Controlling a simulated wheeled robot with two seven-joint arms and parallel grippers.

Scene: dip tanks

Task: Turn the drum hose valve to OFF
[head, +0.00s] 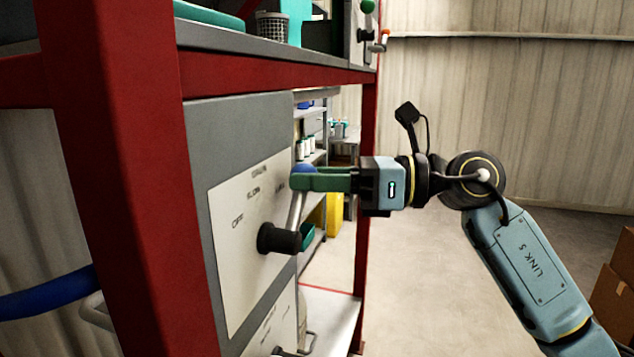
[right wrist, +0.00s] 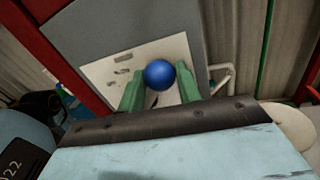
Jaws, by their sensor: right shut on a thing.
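The drum hose valve has a black hub (head: 280,238) on a white label plate (head: 245,275), with a metal lever (head: 296,212) rising from it and ending in a blue ball knob (head: 304,167). The lever points up, leaning slightly right. OFF is printed on the plate to the left of the hub, with other words above it. My right gripper (head: 298,181) is shut on the blue knob, its green fingers on either side of it. The right wrist view shows the blue knob (right wrist: 160,75) between the fingertips. My left gripper is not in view.
A red frame post (head: 115,180) stands close at the left, and a red beam (head: 260,75) runs above the grey panel (head: 235,130). A blue hose (head: 45,296) comes in at lower left. Shelves with bottles stand behind. Open floor (head: 430,270) lies to the right, with cardboard boxes (head: 612,285) at the edge.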

